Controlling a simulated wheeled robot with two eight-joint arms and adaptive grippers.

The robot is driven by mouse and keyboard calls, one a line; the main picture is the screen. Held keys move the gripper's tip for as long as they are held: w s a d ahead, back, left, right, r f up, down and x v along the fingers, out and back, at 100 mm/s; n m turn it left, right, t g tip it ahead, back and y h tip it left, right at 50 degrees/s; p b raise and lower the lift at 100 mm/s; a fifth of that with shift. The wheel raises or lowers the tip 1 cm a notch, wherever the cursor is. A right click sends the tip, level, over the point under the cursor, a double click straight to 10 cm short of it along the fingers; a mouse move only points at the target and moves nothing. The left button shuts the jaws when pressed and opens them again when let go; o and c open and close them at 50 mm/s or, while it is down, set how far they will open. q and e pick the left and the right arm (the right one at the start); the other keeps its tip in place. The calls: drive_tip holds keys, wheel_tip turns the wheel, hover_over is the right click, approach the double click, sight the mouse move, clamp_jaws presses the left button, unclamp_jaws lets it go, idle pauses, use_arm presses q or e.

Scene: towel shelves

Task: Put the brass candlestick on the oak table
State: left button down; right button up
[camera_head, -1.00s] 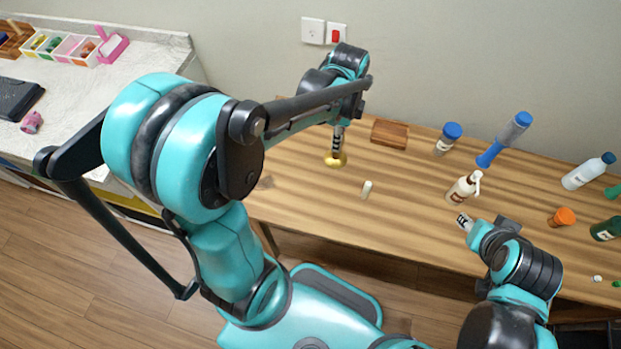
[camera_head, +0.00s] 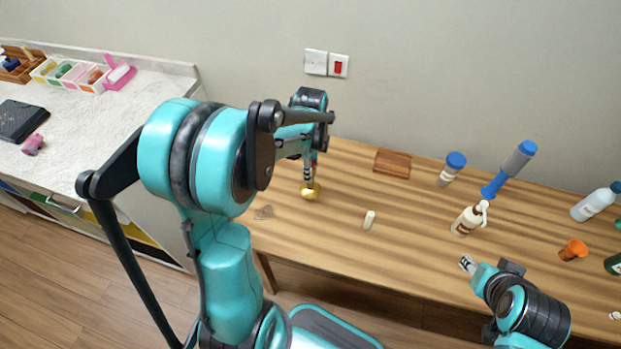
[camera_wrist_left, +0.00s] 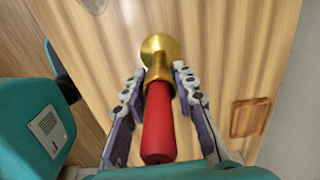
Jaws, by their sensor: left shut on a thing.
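The brass candlestick (camera_head: 310,192) has a round golden base. In the left wrist view the brass candlestick (camera_wrist_left: 160,60) has a red candle pointing toward the camera. My left gripper (camera_head: 308,173) is shut on it; in the wrist view its two fingers (camera_wrist_left: 158,85) are on either side of the brass part. The base is over the left part of the oak table (camera_head: 340,250). I cannot tell whether it touches the top. My right gripper (camera_head: 467,264) is over the table's front right part; its opening is too small to make out.
A wooden tray (camera_head: 392,162) lies behind, right of the candlestick. A small pale cylinder (camera_head: 369,220) stands nearer the front. A white counter (camera_head: 110,130) is at left.

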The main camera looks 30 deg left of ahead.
use_arm(q)
wheel_tip(320, 180, down, 4)
drive_tip(key=shift+r+b, duration=0.1)
drive_tip(key=shift+b, duration=0.65)
drive_tip(key=shift+r, duration=0.1)
drive_tip(key=c, duration=1.2)
unclamp_jaws()
drive_tip(key=shift+f, duration=0.2)
